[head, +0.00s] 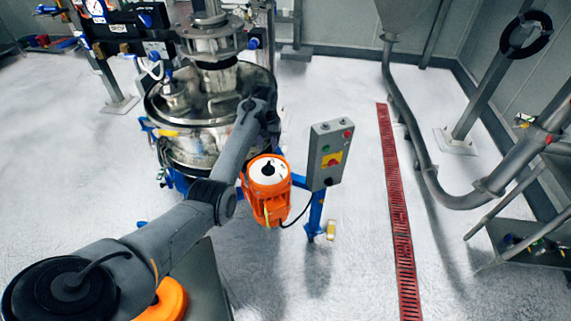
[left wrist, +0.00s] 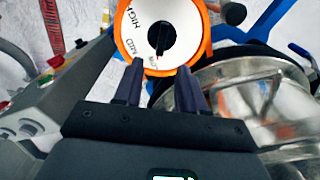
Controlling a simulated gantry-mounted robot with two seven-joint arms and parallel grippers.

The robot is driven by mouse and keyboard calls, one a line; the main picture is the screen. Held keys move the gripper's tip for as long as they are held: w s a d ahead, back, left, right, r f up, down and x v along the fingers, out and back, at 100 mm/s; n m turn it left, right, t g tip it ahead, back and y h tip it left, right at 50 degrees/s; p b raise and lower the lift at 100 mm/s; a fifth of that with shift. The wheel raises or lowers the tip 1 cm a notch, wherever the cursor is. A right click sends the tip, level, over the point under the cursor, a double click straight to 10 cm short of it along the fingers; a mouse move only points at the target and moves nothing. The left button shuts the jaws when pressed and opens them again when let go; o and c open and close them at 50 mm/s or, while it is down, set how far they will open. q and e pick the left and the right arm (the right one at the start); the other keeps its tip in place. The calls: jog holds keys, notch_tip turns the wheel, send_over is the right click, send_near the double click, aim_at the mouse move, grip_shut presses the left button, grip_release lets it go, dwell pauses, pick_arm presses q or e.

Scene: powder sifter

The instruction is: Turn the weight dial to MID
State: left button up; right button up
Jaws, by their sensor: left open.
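The weight dial is a white disc (head: 262,178) on top of an orange motor housing (head: 273,207), with a black knob (head: 268,168) in its middle. The knob (left wrist: 161,36) has a narrow part toward the bottom of the picture. My left gripper (left wrist: 160,68) is open and empty, its two fingers apart just below the dial's near rim in that view, not around the knob. My right gripper is not in view.
A steel sifter vessel (head: 205,140) stands beside the dial. A grey control box (head: 329,150) with buttons is on a blue post just right of the dial. A red floor grate (head: 395,205) and bent steel pipe (head: 405,115) lie further right.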

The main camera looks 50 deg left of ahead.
aim_at(268, 165)
pick_arm(q)
jog(key=f, duration=0.5)
jog(key=f+b, duration=0.1)
jog(key=f, duration=0.2)
jog(key=shift+s+f, duration=0.25)
jog(key=shift+f, duration=1)
grip_shut()
